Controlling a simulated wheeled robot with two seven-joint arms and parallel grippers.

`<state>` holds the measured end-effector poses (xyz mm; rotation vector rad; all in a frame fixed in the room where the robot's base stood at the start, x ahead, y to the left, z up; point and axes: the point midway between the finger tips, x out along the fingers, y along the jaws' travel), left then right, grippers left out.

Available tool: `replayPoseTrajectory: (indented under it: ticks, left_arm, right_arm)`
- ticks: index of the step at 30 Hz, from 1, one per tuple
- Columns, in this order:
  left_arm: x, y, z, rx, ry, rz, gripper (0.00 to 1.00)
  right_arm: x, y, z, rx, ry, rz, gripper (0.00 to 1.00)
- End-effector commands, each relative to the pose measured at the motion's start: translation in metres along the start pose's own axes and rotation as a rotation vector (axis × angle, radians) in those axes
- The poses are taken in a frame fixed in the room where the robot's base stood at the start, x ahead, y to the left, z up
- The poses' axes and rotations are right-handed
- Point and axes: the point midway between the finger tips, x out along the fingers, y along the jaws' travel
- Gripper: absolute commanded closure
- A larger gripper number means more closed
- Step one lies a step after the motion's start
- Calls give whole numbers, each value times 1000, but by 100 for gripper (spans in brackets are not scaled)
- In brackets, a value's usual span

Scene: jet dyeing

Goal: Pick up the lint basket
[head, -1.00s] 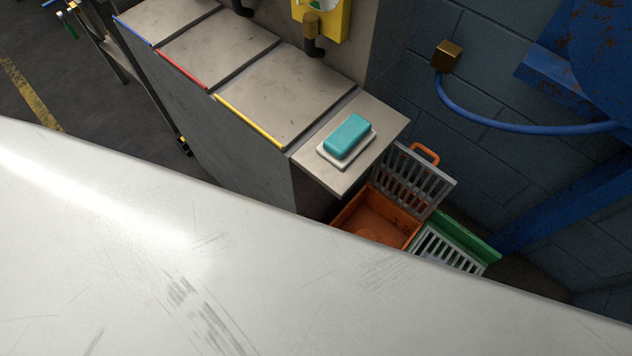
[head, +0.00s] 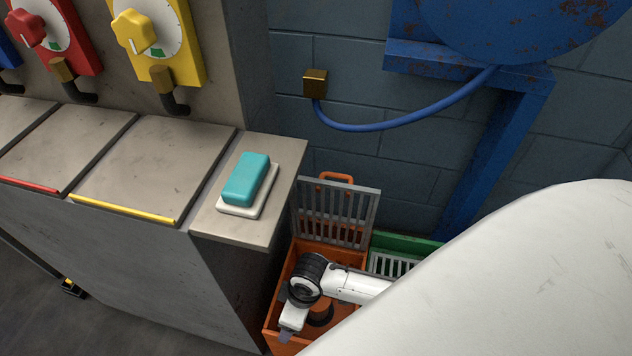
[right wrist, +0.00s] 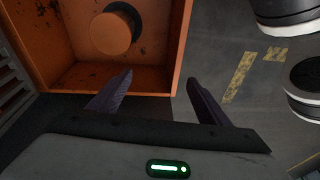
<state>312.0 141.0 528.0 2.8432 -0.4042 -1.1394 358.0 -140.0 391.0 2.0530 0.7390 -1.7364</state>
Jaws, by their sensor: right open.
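No part is clearly marked as the lint basket. An open orange box (head: 276,331) stands on the floor, with an upright grey slatted panel (head: 333,217) and orange handle (head: 336,177) at its back. A round orange piece (head: 321,311) lies inside the box, partly hidden by my right arm; it shows whole in the right wrist view (right wrist: 112,33). My right gripper (head: 287,335) is over the box's front part. In the right wrist view its jaws (right wrist: 158,78) are open and empty, near the box's wall, apart from the round piece. My left gripper is out of view.
A grey counter (head: 272,227) with a teal block (head: 246,179) on a white dish stands left of the box. A green bin (head: 412,243) with a pale grate is at its right. A blue hose (head: 400,124) and blue frame (head: 490,150) are behind.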

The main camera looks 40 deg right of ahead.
Motion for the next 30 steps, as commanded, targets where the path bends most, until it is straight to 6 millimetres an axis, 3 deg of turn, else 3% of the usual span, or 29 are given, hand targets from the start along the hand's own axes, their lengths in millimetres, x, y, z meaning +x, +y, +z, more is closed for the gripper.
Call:
replayPoseTrajectory:
  ticks: [1, 3, 9, 18, 23, 30]
  left_arm:
    - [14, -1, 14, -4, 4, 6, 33]
    - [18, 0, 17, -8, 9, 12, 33]
    - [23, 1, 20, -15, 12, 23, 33]
    - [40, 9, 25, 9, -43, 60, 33]
    - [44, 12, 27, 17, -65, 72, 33]
    - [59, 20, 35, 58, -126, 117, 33]
  right_arm:
    - [20, 24, 4, -28, -68, 21, 29]
    - [26, 46, 12, -51, -156, 36, 29]
    - [25, 82, 25, -72, -298, 61, 29]
    - [62, 89, 39, -72, -315, 62, 29]
    - [71, 90, 42, -72, -314, 63, 29]
    - [105, 100, 54, -73, -313, 63, 29]
